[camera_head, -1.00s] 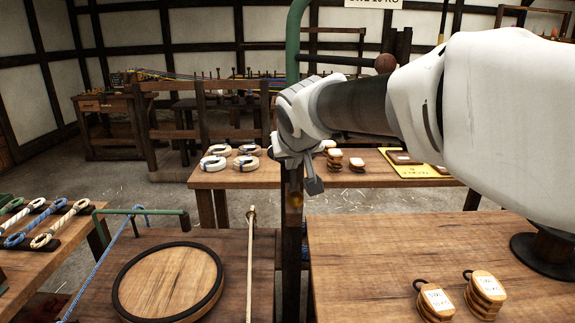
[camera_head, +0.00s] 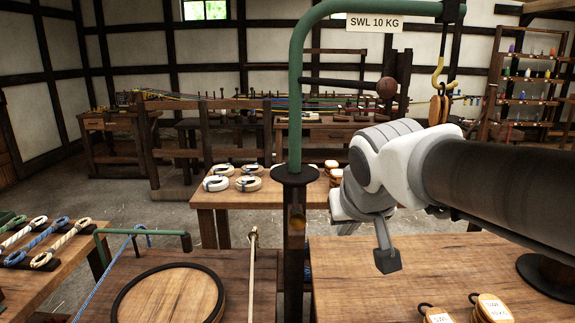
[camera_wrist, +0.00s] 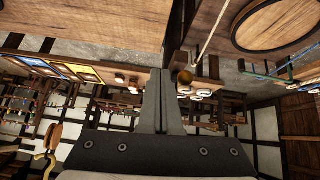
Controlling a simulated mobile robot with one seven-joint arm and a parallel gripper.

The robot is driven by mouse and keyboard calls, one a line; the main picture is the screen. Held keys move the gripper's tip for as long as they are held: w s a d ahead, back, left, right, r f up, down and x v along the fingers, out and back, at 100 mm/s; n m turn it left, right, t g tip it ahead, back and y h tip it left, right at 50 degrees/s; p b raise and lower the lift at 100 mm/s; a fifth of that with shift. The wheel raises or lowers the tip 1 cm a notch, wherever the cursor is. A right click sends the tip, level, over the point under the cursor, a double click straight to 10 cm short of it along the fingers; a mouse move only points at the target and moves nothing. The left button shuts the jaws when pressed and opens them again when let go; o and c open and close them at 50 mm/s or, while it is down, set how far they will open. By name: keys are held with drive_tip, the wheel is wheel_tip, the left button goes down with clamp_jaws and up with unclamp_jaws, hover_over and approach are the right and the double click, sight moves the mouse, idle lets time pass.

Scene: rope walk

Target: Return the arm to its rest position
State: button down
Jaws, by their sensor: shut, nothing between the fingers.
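My gripper (camera_head: 387,262) hangs above the right wooden table (camera_head: 350,285) in the head view, pointing downward. Its fingers are together with nothing between them. The wrist view also shows my gripper (camera_wrist: 160,75), its two dark fingers side by side and closed. My arm comes in from the right edge of the head view and hides part of the table and room behind it.
A green crane post (camera_head: 297,110) with an "SWL 10 KG" sign (camera_head: 374,23) stands left of my arm; its hook (camera_head: 437,78) hangs just above the arm. Wooden blocks (camera_head: 490,308) sit at the table's front. Rope coils (camera_head: 248,183) lie on the table behind.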

drive_tip(key=s+d+f+m+g, duration=0.15)
drive_tip(key=s+f, duration=0.25)
drive_tip(key=s, duration=0.4)
drive_tip(key=s+d+f+n+g, duration=0.1)
drive_tip(key=s+d+f, duration=0.2)
drive_tip(key=s, duration=0.4)
wheel_tip(320, 180, up, 14)
drive_tip(key=s+p, duration=0.1)
drive_tip(key=p, duration=1.4)
drive_tip(key=shift+a, duration=0.15)
drive_tip(key=shift+s+m, duration=0.1)
drive_tip(key=shift+m, duration=0.15)
